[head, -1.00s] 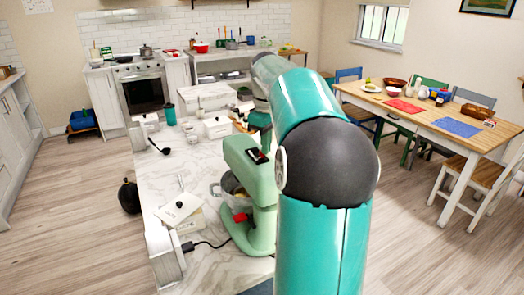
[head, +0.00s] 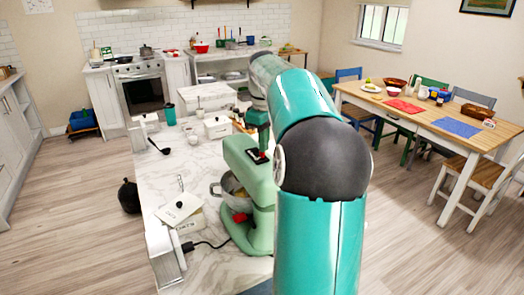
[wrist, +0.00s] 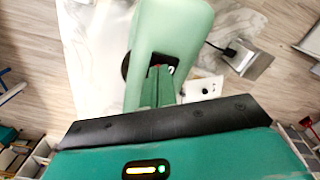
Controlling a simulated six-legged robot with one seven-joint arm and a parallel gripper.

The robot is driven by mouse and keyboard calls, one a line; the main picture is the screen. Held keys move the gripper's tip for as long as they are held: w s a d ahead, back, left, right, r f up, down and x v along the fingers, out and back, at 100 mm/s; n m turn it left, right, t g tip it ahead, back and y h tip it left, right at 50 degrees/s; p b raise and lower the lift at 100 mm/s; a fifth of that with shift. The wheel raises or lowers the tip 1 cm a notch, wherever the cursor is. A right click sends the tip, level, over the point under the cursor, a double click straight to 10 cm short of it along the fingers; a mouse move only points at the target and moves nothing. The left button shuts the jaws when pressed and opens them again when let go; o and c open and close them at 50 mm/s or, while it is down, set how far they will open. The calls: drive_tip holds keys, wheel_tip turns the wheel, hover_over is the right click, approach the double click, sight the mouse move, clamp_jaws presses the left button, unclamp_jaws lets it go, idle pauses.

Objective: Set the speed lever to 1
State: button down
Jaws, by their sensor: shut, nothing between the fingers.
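The pale green stand mixer (head: 250,172) stands on the marble counter. A dark panel with a small red part (head: 258,156) shows on its head; I cannot make out the speed lever or its setting. In the wrist view the mixer head (wrist: 172,28) is just beyond my gripper (wrist: 158,70). My gripper's green fingers are shut and empty, with their tips over the dark slot (wrist: 172,62) on the mixer. I cannot tell whether they touch the lever. In the head view my arm hides part of the mixer's right side.
A metal bowl (head: 230,186) sits under the mixer head, with a red part (head: 241,218) beside it. A black cord (head: 208,244) lies on the counter (head: 160,195). A dining table (head: 435,105) stands at right.

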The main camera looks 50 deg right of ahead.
drive_tip(key=shift+w+d, duration=0.2)
drive_tip(key=shift+w, duration=0.4)
drive_tip(key=shift+w+d, duration=0.15)
drive_tip(key=shift+w, duration=0.45)
idle(0.7)
drive_tip(key=shift+s+a, duration=0.15)
drive_tip(key=shift+s, duration=0.25)
idle(0.4)
drive_tip(key=shift+r, duration=2.5)
